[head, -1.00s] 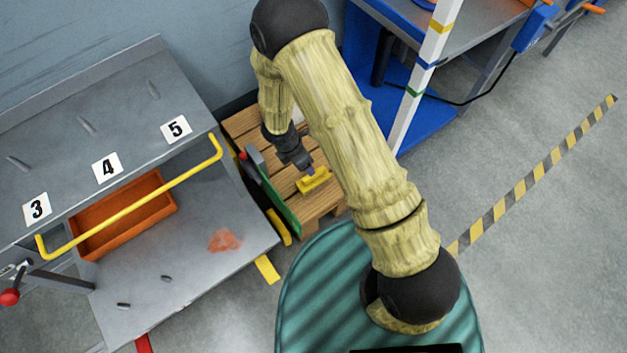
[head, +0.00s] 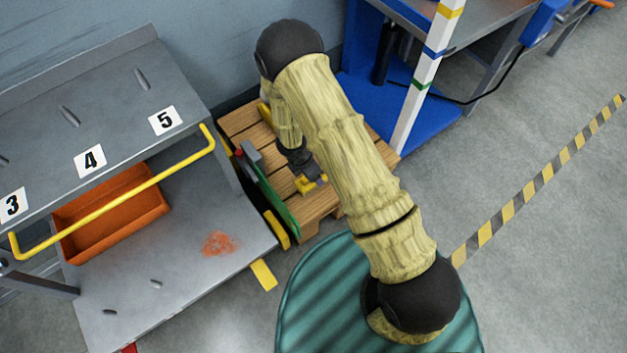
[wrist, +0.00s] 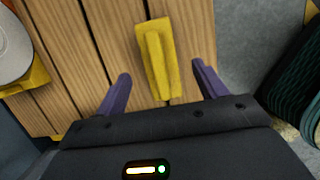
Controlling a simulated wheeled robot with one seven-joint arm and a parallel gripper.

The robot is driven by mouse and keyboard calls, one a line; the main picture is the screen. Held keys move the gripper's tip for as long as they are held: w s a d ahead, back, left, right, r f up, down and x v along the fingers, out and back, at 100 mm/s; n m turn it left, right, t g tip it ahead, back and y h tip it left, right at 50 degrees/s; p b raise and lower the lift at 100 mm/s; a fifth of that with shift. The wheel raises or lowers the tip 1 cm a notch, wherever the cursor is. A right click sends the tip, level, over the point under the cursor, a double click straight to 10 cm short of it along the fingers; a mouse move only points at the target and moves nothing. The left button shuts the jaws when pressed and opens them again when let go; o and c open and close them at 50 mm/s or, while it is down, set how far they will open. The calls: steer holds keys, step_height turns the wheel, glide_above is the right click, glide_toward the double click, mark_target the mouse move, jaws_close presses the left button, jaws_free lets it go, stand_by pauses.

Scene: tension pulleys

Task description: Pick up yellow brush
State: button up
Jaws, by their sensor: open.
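The yellow brush (wrist: 158,58) lies on the wooden slatted surface in the wrist view, with its long side running away from my gripper. In the head view the brush (head: 305,186) shows only in part, because my gripper hides some of it. My gripper (wrist: 162,85) is open, with one purple finger to the left of the brush and one to the right. The near end of the brush reaches between the fingertips. I cannot tell how far above the wood the fingertips are.
The wooden pallet (head: 314,208) stands between a grey shelf (head: 180,255) with an orange bin (head: 110,215) and a blue rack (head: 425,120). A green board (head: 270,192) with a grey and red part edges the pallet's left side. A striped floor line (head: 540,180) crosses the right.

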steer(key=b+x, duration=0.3)
steer(key=x, duration=0.2)
steer(key=shift+w+f+b, duration=0.1)
steer(key=shift+f+b, duration=0.05)
steer(key=shift+b, duration=0.15)
stand_by(0.4)
steer(key=c, duration=1.2)
step_height(320, 180, up, 10)
steer(key=p, duration=0.6)
steer(key=shift+c, duration=0.2)
